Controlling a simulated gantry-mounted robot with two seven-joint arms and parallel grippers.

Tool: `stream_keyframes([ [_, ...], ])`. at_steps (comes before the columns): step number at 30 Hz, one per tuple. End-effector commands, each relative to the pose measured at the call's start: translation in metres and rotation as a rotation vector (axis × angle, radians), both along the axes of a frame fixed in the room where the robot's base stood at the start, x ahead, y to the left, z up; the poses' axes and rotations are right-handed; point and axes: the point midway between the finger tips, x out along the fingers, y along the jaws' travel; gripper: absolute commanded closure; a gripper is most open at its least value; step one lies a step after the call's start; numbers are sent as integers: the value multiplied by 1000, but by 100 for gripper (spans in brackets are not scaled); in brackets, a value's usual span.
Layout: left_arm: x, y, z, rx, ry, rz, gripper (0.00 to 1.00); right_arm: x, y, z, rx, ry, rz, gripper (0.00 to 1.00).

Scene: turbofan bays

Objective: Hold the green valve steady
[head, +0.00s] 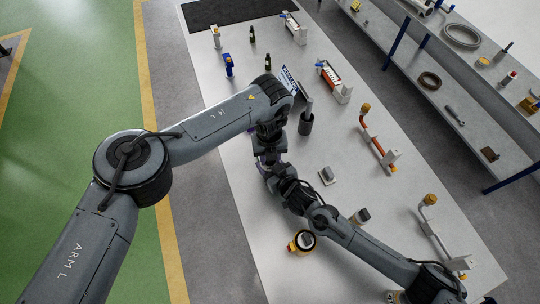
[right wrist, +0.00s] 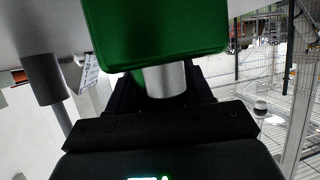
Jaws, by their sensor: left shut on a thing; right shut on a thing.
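The green valve (right wrist: 155,30) fills the top middle of the right wrist view as a green block with a short silver stem below it. My right gripper (right wrist: 160,90) is shut on it, its dark fingers on either side of the stem. In the head view my left gripper (head: 268,158) points down from the left arm and meets the right gripper (head: 275,176) over the table. The left gripper is shut there, apparently on the same valve. The arms and grippers hide the valve in the head view, so the left contact is not clear.
The white table (head: 235,190) holds a dark cylinder (head: 306,124), a small grey block (head: 327,175), a yellow-and-dark round part (head: 302,242) and an orange pipe (head: 372,140). A blue-legged shelf (head: 470,100) stands at the right. The table's left strip is clear.

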Motion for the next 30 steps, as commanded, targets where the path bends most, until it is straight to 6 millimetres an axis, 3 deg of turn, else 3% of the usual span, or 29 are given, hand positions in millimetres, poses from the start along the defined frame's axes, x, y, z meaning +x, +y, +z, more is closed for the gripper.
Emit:
stream_keyframes([
  [15, 0, 0, 0, -1, -1, -25, 95, 0, 0, 1, 2, -1, 0, 96],
  [16, 0, 0, 0, -1, -1, -25, 60, 0, 0, 1, 2, -1, 0, 96],
  [20, 0, 0, 0, -1, -1, -24, 40, 0, 0, 1, 2, -1, 0, 96],
  [30, 0, 0, 2, -1, -1, -24, 38, 1, 0, 1, 2, -2, 0, 96],
])
